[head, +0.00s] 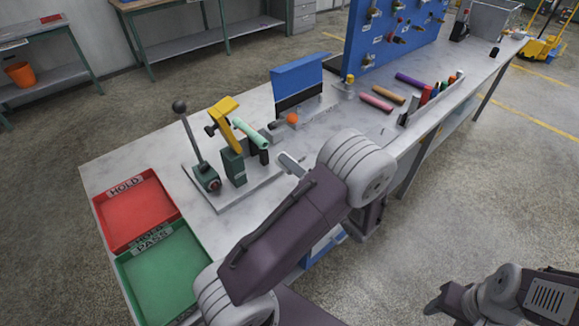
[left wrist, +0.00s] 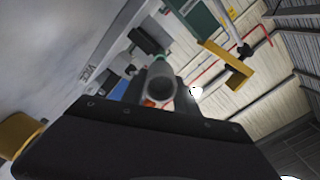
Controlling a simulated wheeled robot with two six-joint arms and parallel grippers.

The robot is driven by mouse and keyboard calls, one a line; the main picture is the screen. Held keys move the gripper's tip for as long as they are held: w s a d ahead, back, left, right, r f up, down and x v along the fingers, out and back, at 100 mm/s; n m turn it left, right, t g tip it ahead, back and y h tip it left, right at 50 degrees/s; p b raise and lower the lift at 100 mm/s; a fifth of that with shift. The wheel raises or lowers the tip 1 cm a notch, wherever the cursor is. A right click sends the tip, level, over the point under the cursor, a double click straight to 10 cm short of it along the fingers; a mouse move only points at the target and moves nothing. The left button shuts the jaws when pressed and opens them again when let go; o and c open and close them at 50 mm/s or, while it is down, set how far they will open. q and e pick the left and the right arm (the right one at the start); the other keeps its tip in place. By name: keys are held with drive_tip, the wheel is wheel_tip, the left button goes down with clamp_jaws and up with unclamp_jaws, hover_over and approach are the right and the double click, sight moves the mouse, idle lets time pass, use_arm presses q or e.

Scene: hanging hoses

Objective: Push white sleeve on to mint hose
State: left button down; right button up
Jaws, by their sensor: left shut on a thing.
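The mint hose (head: 250,133) sits tilted in a bench fixture with a dark green block (head: 233,165) and a yellow clamp (head: 223,110). The white sleeve (head: 289,162) is a short pale tube to the right of the hose, apart from it in the head view. My left gripper (head: 297,172) is shut on the sleeve; its fingers are mostly hidden by my arm. In the left wrist view the sleeve (left wrist: 160,87) shows end-on between the fingers (left wrist: 158,97). My right gripper (head: 440,304) is at the lower right, off the bench; its jaws are unclear.
A lever with a dark knob (head: 180,106) stands left of the fixture. Red (head: 152,236) and green (head: 196,236) trays lie at the near left. A blue panel (head: 296,76), an orange ball (head: 292,118) and loose coloured tubes (head: 376,102) are farther back.

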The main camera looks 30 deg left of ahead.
use_arm(q)
drive_tip(key=x, duration=0.6)
drive_tip(key=shift+b, duration=0.35)
drive_tip(key=shift+f, duration=0.1)
drive_tip(key=shift+s+b, duration=0.1)
drive_tip(key=shift+b, duration=0.25)
drive_tip(key=shift+b, duration=0.35)
drive_tip(key=shift+a+b, duration=0.35)
drive_tip(key=shift+a, duration=0.05)
idle(0.7)
drive_tip(key=shift+b, duration=0.4)
